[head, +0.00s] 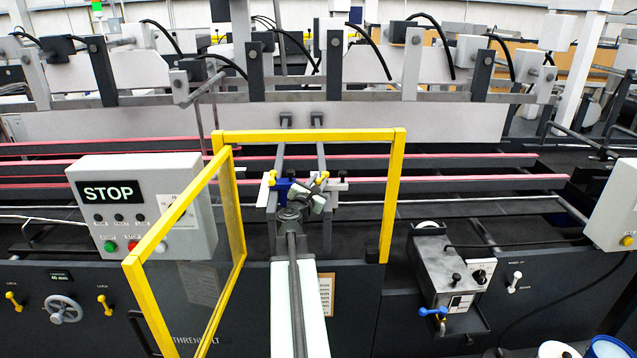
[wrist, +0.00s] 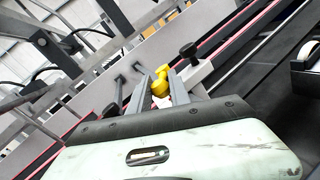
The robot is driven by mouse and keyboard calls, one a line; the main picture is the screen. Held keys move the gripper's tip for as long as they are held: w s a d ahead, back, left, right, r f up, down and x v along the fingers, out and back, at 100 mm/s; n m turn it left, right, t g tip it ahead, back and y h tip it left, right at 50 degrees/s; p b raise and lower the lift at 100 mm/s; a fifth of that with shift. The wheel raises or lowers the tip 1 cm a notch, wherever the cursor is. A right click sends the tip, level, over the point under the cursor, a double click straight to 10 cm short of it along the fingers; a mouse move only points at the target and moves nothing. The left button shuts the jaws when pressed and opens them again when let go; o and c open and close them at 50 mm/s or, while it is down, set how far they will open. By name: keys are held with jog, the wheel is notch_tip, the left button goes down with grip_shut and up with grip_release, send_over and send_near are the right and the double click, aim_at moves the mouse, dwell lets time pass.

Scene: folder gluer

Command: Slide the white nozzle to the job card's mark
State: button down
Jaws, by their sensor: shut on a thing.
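My gripper (head: 318,186) is at the rails inside the open yellow guard frame, its fingers (wrist: 160,86) closed around a yellow knob (wrist: 160,76). The knob also shows at the gripper's tip in the head view (head: 323,176). The white nozzle (head: 338,185) is right beside the gripper; its white block with a black knob shows in the wrist view (wrist: 198,74). A blue piece (head: 281,185) with another yellow knob is just to the left. My gripper hides part of the nozzle. A paper card in a wooden frame (head: 327,293) is partly behind my arm; its writing is too small to read.
The yellow guard door (head: 150,300) stands open to the left of my arm. A grey STOP box (head: 200,225) is behind it. A metal unit with a black knob (head: 440,265) stands to the right. Red-edged belts run across behind the rails.

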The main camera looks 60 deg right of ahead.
jog(key=c, duration=1.2)
grip_release()
jog(key=shift+s, duration=0.1)
jog(key=shift+w, duration=0.2)
jog(key=shift+a, duration=0.15)
